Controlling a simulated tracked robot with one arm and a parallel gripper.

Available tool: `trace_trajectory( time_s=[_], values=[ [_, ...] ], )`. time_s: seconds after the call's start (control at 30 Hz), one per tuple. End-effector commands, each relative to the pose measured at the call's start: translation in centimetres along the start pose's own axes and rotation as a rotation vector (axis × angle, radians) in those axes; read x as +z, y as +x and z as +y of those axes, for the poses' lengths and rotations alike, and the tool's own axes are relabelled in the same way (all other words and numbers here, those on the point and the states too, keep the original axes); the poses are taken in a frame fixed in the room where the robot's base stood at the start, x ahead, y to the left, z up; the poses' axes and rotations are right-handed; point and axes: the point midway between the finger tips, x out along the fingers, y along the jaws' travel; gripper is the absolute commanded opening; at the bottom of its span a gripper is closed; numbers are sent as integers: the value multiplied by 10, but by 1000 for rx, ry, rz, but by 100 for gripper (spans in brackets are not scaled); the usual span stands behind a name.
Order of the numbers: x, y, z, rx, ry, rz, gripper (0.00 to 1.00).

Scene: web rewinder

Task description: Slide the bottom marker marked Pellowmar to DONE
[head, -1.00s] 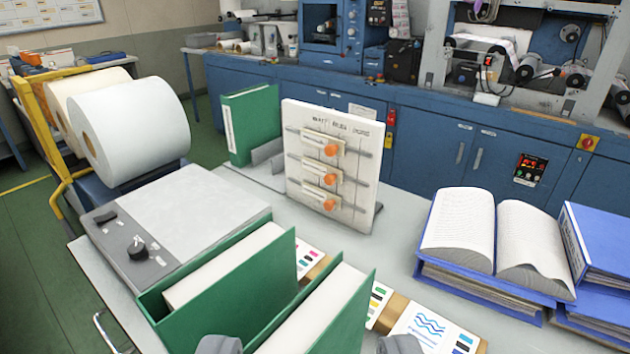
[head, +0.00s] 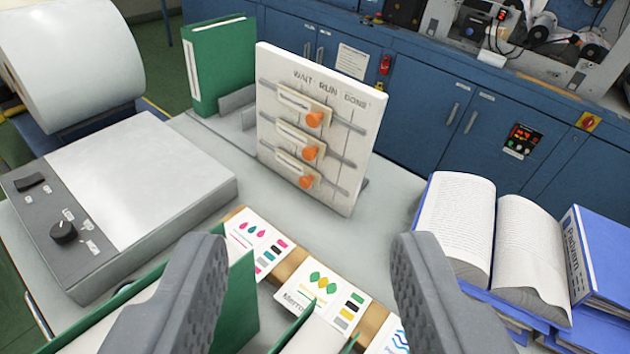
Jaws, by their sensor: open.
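The white board (head: 345,185) stands upright on the bench, with WAIT, RUN and DONE printed along its top. It has three horizontal rails, each with a pale marker and an orange knob. The bottom marker (head: 289,168) with its knob (head: 306,182) sits on the lowest rail, left of the DONE column; I cannot tell whether it is nearer WAIT or RUN. The name on it is too small to read. The middle marker (head: 293,136) and top marker (head: 298,104) are in similar positions. My gripper (head: 312,243) is open and empty, in front of and below the board.
Green binders (head: 238,305) and sample cards (head: 318,292) lie below and between my fingers. A grey box with a dial (head: 140,165) is left. An open book (head: 457,215) and blue binders (head: 600,255) are right. A green binder (head: 222,70) stands behind the board.

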Motion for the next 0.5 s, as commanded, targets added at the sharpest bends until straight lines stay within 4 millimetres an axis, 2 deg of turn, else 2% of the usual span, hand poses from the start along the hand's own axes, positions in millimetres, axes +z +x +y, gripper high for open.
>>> trace_trajectory(
  time_s=[0.03, 0.2, 0.5],
  values=[
    [-7, 16, -1, -11, -56, -25, 44],
    [-13, 74, -2, -56, -315, -104, 44],
    [1, 175, -7, -180, -786, -229, 44]
  ],
)
